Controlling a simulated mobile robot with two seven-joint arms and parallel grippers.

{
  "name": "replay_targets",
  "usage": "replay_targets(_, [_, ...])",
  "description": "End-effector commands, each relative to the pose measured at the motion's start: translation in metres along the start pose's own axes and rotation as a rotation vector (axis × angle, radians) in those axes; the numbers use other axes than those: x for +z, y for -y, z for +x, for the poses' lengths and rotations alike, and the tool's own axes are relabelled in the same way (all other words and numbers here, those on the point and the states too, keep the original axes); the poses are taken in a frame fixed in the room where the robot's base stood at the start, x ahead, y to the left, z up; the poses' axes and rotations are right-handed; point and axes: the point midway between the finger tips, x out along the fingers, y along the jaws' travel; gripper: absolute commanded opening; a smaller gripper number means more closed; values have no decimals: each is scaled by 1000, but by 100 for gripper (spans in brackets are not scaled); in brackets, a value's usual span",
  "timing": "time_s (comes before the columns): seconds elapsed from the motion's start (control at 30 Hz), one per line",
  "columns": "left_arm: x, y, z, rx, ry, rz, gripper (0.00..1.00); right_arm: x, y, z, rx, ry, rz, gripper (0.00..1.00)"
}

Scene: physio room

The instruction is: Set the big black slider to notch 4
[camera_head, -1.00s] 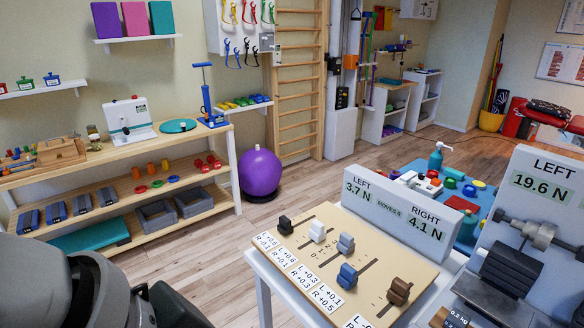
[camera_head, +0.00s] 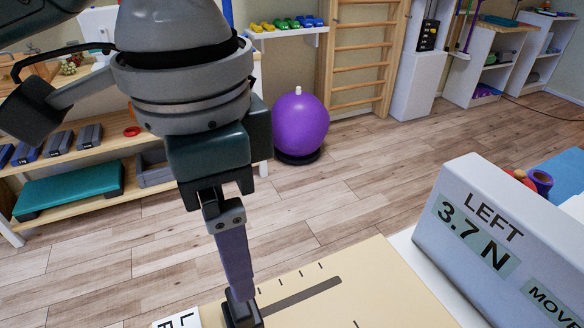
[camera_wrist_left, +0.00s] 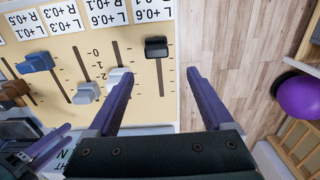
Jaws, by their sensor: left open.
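The big black slider (camera_wrist_left: 156,47) is a dark knob on a slotted beige board (camera_wrist_left: 130,105). In the left wrist view it sits near the upper end of its slot, by the label cards. In the head view the knob (camera_head: 243,314) is at the bottom edge, and its slot runs up to the right. My left gripper (camera_wrist_left: 160,73) is open, its purple fingers spread either side of the slot line, with the knob just beyond the tips. In the head view the fingers (camera_head: 238,290) overlap the knob; contact cannot be told. A purple finger at lower left in the wrist view seems my right gripper's (camera_wrist_left: 45,148).
A white slider (camera_wrist_left: 119,74) is close to one left finger. Grey (camera_wrist_left: 88,92), blue (camera_wrist_left: 36,62) and brown (camera_wrist_left: 14,88) sliders lie further along. The display box (camera_head: 500,235) reading LEFT 3.7 N stands behind the board. Open floor lies beyond the board's edge.

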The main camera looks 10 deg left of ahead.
Motion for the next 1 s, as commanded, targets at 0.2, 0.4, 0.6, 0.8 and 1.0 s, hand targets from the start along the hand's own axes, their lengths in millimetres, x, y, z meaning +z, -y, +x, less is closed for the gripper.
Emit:
replay_targets(0.2, [2, -1, 39, 3, 5, -1, 85, 8, 2, 8, -4, 15, -1, 50])
replay_targets(0.4, [1, -1, 74, 1, 3, -1, 85, 10, 2, 14, -4, 15, -1, 50])
replay_targets(0.6, [1, 0, 91, -1, 1, 2, 85, 10, 2, 17, -4, 12, -1, 50])
replay_targets(0.8, [0, 0, 93, -1, 0, 2, 85, 9, 2, 17, -3, 10, -1, 50])
replay_targets(1.0, [0, 0, 93, -1, 0, 2, 73, 9, 2, 17, -3, 9, 0, 50])
